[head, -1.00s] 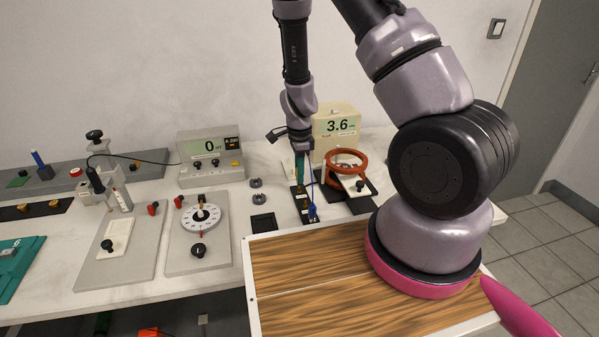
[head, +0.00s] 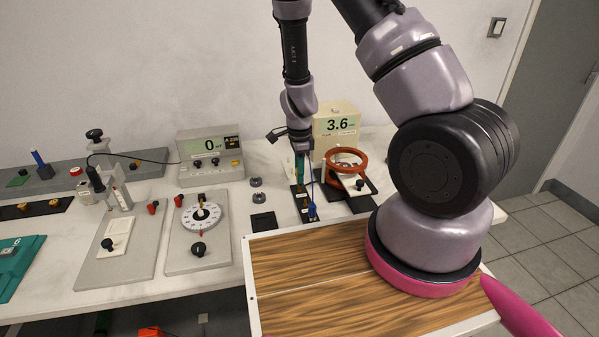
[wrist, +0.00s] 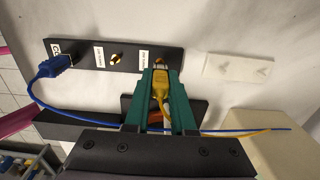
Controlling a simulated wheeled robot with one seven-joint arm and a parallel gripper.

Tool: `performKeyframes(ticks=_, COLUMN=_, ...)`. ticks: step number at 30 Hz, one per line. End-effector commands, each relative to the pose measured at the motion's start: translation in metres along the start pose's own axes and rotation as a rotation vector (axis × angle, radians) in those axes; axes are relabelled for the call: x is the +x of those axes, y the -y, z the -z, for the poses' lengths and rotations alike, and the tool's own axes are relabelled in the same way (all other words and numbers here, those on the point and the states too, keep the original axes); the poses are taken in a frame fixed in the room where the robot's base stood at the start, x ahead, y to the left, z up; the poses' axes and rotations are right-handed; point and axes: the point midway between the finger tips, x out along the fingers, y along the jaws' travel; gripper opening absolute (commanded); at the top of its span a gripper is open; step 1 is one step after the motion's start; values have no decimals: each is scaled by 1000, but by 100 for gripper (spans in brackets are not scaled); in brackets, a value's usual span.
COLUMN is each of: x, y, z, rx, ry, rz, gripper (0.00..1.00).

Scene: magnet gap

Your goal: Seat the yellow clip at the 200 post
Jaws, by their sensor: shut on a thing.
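My gripper (wrist: 161,100), with green fingers, is shut on the yellow clip (wrist: 160,88) in the wrist view. The clip's nose points at the right end of a black post strip (wrist: 84,52). A brass or orange part shows just past the nose; I cannot tell whether they touch. A bare brass post (wrist: 116,59) stands mid-strip beside small white labels, too small to read surely. A blue clip (wrist: 60,65) sits at the strip's left end. In the head view my gripper (head: 300,180) is low over the strip (head: 304,205), and the yellow clip is hard to make out.
An orange ring coil (head: 347,160) stands close right of the gripper, before a meter reading 3.6 (head: 337,125). The blue lead and a yellow lead run below the fingers in the wrist view. A white plate (wrist: 238,67) lies right of the strip.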

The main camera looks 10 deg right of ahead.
Motion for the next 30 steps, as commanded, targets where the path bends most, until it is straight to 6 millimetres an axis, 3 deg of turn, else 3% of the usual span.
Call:
performKeyframes(ticks=26, x=26, y=0, z=0, rx=0, ry=0, rz=0, gripper=0)
performKeyframes(ticks=27, x=26, y=0, z=0, rx=0, ry=0, rz=0, gripper=26)
performKeyframes(ticks=30, x=26, y=0, z=0, rx=0, ry=0, rz=0, gripper=58)
